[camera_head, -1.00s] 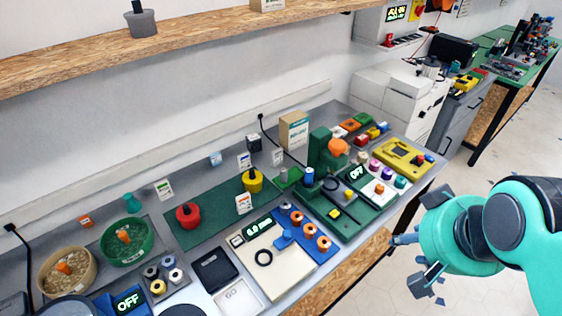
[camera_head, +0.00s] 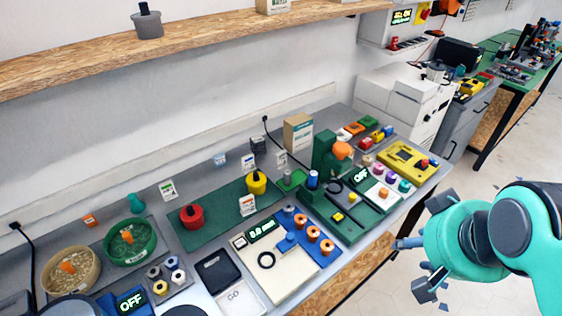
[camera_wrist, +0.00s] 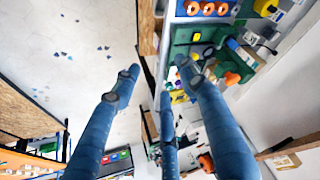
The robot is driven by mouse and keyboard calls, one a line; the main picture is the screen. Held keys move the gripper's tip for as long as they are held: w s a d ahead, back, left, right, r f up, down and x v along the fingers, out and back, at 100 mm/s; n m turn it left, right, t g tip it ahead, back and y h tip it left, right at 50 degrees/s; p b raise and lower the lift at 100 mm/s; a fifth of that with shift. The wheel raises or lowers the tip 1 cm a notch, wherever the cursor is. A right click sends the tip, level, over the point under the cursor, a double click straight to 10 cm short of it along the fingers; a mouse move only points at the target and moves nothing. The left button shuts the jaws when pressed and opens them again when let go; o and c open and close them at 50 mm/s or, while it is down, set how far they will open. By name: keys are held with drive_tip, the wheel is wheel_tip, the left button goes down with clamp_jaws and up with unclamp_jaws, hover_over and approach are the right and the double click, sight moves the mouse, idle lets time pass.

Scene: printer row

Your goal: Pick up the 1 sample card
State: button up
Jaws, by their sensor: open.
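Several small upright cards stand on the grey bench in the head view; their print is too small to tell which is the 1 sample card. One with a green mark (camera_head: 168,190) stands at the left. One with an orange mark (camera_head: 247,206) stands on the front edge of the green mat. Two more stand at the back, a white card (camera_head: 248,163) and another white card (camera_head: 280,159). My gripper (camera_head: 408,268) is open and empty, off the bench's front edge at the right, far from the cards. Its spread fingers also show in the wrist view (camera_wrist: 157,72).
A red knobbed pot (camera_head: 191,216) and a yellow knobbed pot (camera_head: 256,183) stand on the green mat (camera_head: 219,203). A wooden shelf (camera_head: 200,38) hangs above. Floor beside my gripper is clear.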

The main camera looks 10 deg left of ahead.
drive_tip(key=w+a+r+m+g+p, duration=0.1)
drive_tip(key=w+a+r+p, duration=0.2)
drive_tip(key=w, duration=0.5)
drive_tip(key=w+a+r+m+p, duration=0.1)
drive_tip(key=w+r+p, duration=0.1)
drive_tip(key=w+r, duration=0.4)
drive_tip(key=m+g+h+p, duration=0.1)
drive_tip(key=m+g+p, duration=0.35)
drive_tip(key=p, duration=1.15)
hover_over(281, 153)
drive_tip(key=s+a, duration=0.1)
drive_tip(key=s, duration=0.1)
wheel_tip(281, 153, down, 22)
drive_tip(key=m+t, duration=0.1)
drive_tip(key=m, duration=0.1)
drive_tip(key=shift+w, duration=0.25)
drive_tip(key=shift+f, duration=0.2)
drive_tip(key=shift+w+d+f, duration=0.1)
drive_tip(key=shift+w+f, duration=0.05)
drive_tip(key=shift+f, duration=1.25)
drive_tip(key=shift+w+d+f, duration=0.15)
drive_tip(key=shift+f, duration=1.2)
drive_tip(key=shift+w+d+f, duration=0.1)
drive_tip(key=shift+w+f, duration=0.05)
drive_tip(key=shift+f, duration=1.25)
